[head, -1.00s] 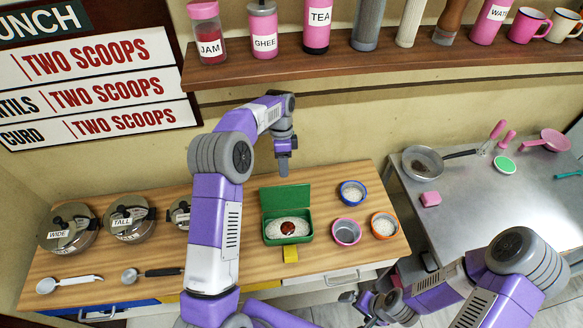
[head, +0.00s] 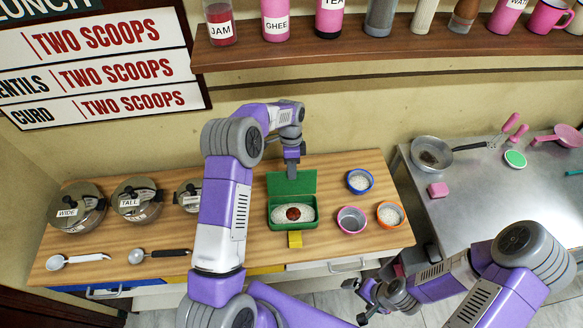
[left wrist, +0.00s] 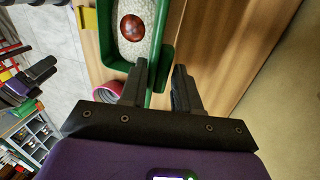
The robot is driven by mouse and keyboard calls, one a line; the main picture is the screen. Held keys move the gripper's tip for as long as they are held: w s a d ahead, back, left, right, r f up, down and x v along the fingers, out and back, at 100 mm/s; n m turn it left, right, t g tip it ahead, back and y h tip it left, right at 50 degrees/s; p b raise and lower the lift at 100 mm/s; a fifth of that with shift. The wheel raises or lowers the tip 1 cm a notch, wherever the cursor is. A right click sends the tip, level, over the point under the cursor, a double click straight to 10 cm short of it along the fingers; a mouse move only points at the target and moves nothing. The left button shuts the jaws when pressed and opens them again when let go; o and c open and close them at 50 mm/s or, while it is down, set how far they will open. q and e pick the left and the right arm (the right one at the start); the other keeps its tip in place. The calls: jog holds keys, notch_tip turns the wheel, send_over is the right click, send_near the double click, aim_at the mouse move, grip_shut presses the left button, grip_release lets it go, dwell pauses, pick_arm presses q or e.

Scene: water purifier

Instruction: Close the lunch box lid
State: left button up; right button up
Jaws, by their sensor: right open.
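The green lunch box (head: 293,226) sits on the wooden counter with its lid (head: 280,186) standing upright at the back. White rice and a reddish-brown round portion (head: 293,213) lie inside; both also show in the left wrist view (left wrist: 133,28). My left gripper (head: 291,174) is at the lid's top edge, pointing down. In the left wrist view its fingers (left wrist: 160,88) are apart, and green lid (left wrist: 163,68) shows near and between them. Contact cannot be told. A yellow latch tab (head: 295,239) juts from the box front. My right gripper (head: 371,304) is open, low in front of the counter, away from the box.
Blue (head: 359,181), pink (head: 351,220) and orange (head: 390,215) bowls stand right of the box. Several lidded pots (head: 138,200) and two ladles are at the left. A shelf of jars (head: 400,55) hangs above. Bare wood (head: 235,235) lies left of the box.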

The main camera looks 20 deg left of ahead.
pick_arm(q)
grip_shut()
jog(key=shift+s+d+r+t+b, duration=0.15)
jog(key=shift+s+d+t+b, duration=0.05)
jog(key=shift+s+t+b, duration=0.2)
dwell(0.4)
jog(key=shift+s+d+t+y+b, duration=0.2)
jog(key=shift+s+t+y+b, duration=0.2)
jog(key=shift+b, duration=0.25)
jog(key=s+t+b, duration=0.1)
jog(key=b, duration=0.1)
jog(key=s+d+t+y+b, duration=0.1)
jog(key=s+b, duration=0.1)
jog(key=s+d+t+b, duration=0.1)
jog(key=b, duration=0.2)
jog(key=shift+s+d+y, duration=0.2)
jog(key=shift+s+y, duration=0.05)
jog(key=shift+y, duration=0.15)
jog(key=shift+s, duration=0.25)
dwell(0.6)
